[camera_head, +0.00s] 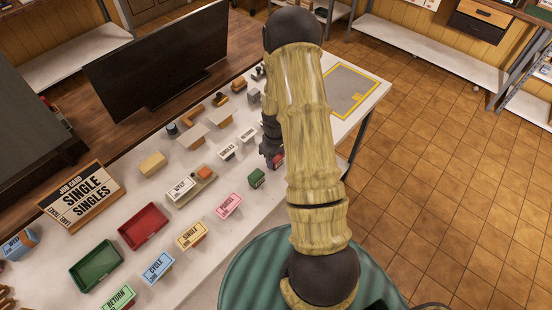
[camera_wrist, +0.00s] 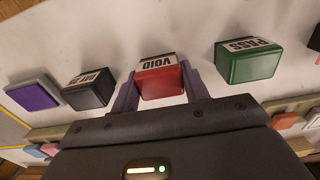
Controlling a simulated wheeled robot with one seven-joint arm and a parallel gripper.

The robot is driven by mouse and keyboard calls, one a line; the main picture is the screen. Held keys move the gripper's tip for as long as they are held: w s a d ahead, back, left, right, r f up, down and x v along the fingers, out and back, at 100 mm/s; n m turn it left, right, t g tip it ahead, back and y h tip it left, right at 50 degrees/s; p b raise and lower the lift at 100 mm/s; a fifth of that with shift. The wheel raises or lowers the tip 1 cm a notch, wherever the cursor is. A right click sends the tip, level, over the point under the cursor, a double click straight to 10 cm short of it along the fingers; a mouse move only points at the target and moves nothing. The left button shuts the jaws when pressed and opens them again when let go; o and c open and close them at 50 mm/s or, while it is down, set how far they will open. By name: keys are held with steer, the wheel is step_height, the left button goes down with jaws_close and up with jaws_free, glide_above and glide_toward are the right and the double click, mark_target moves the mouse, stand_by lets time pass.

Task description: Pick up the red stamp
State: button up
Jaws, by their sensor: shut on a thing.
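The red stamp (camera_wrist: 160,84) has a white top label reading VOID. In the wrist view it sits between the two fingers of my gripper (camera_wrist: 158,76), one finger against each side. My gripper is shut on it. In the head view only a small part of the red stamp (camera_head: 279,161) shows beside my dark gripper (camera_head: 270,148), and my arm hides much of that area. The stamp is at or close to the white tabletop (camera_head: 215,262); I cannot tell whether it touches it.
In the wrist view a green PASS stamp (camera_wrist: 247,62) stands to the right, and a black stamp (camera_wrist: 88,92) and a purple pad (camera_wrist: 34,97) to the left. In the head view a red tray (camera_head: 143,226), a green tray (camera_head: 96,265) and a monitor (camera_head: 155,62) occupy the table.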

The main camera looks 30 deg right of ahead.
step_height(320, 180, up, 10)
steer(key=shift+f+b, duration=0.1)
steer(key=shift+b, duration=1)
steer(key=o, duration=0.4)
steer(key=shift+c, duration=1.3)
steer(key=shift+o, duration=0.6)
steer(key=shift+c, duration=0.2)
